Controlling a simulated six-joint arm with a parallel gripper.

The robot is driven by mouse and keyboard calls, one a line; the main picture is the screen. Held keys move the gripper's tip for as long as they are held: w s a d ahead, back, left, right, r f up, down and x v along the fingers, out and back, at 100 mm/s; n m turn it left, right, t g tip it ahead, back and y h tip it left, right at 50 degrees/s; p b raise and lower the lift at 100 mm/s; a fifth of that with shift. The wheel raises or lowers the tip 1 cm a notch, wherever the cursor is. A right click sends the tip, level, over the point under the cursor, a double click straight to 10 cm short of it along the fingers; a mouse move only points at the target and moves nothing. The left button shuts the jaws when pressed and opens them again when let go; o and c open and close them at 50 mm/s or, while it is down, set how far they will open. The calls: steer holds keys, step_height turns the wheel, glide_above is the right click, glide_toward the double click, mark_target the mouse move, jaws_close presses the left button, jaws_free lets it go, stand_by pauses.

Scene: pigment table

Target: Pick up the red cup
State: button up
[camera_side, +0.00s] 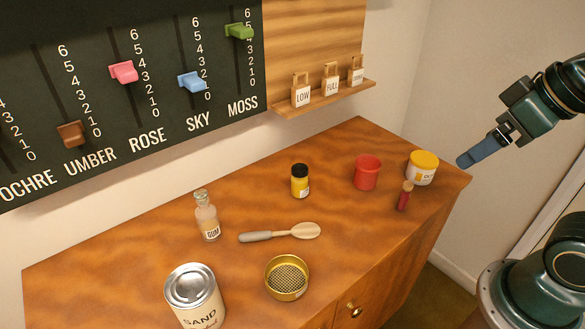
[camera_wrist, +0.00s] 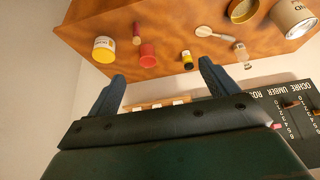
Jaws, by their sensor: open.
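The red cup (camera_side: 367,173) stands upright on the wooden table, toward its right end. It also shows in the wrist view (camera_wrist: 148,56), beyond the fingertips and between them in the picture. My gripper (camera_side: 468,160) is in the air off the right end of the table, to the right of the cup and apart from it. In the wrist view its two blue fingers (camera_wrist: 162,70) are spread wide with nothing between them. In the side view the fingers overlap, so the gap does not show there.
A yellow-lidded tub (camera_side: 421,170) and a corked dark red vial (camera_side: 404,196) stand close right of the cup. A yellow jar (camera_side: 300,182), spoon (camera_side: 280,232), gum bottle (camera_side: 206,217), sieve (camera_side: 287,278) and sand can (camera_side: 193,296) are farther left. A shelf (camera_side: 325,97) hangs behind.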

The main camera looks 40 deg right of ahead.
stand_by(0.3)
steer(key=m+g, duration=0.6)
steer(key=m, duration=0.4)
glide_above(366, 174)
steer(key=w+d, duration=0.2)
steer(key=d, duration=0.1)
step_height(366, 174, down, 13)
steer(key=shift+f, duration=0.15)
steer(key=shift+s+f, duration=0.1)
steer(key=shift+f, duration=4.15)
steer(key=shift+a+f, duration=0.1)
steer(key=shift+f, duration=2.5)
